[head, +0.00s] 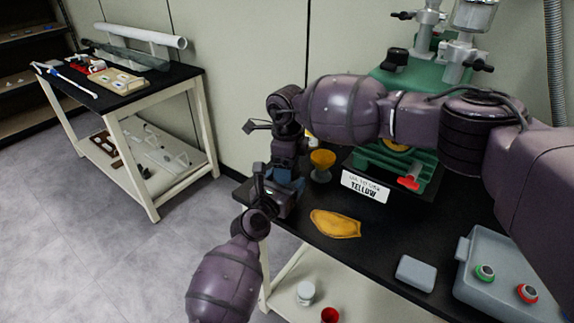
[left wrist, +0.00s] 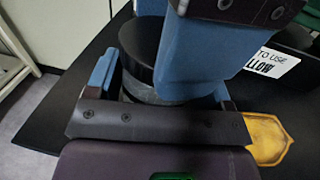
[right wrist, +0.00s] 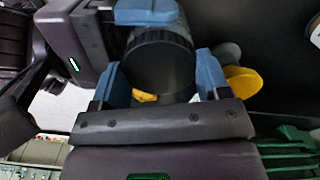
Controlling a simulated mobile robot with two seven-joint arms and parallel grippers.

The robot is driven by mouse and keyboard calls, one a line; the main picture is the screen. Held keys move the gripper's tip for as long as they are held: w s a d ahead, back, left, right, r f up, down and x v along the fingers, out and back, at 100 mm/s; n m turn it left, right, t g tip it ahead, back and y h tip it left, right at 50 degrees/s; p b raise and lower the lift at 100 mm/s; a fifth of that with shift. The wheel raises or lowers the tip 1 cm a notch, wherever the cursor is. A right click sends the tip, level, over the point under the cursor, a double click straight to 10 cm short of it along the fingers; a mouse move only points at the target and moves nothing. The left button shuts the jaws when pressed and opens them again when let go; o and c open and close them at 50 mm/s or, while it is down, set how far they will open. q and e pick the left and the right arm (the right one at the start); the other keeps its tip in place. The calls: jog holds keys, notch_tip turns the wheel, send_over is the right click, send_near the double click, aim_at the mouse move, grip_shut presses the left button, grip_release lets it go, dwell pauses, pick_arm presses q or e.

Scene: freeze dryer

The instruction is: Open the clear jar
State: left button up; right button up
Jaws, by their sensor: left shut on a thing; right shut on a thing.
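The clear jar shows in the left wrist view as a black lid (left wrist: 140,45) above a short strip of greyish clear body (left wrist: 150,93). My left gripper (left wrist: 160,88) is shut around the body from the side. My right gripper (right wrist: 160,78) is shut on the lid, with one blue finger on each side; the black lid also shows in the right wrist view (right wrist: 160,62). In the head view my right gripper (head: 289,180) and my left gripper (head: 272,192) meet at the table's left end and hide the jar. Whether the lid has turned cannot be told.
On the black table (head: 385,240) are an orange funnel-shaped cup (head: 322,159), a yellow glove-like item (head: 335,224), a sign (head: 366,186), a small grey box (head: 416,273) and a grey button box (head: 510,262). A green machine (head: 405,80) stands behind. Another table (head: 140,100) is at left.

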jog(key=n, duration=1.2)
jog(key=shift+n, duration=0.3)
jog(key=o, duration=1)
jog(key=shift+r, duration=0.1)
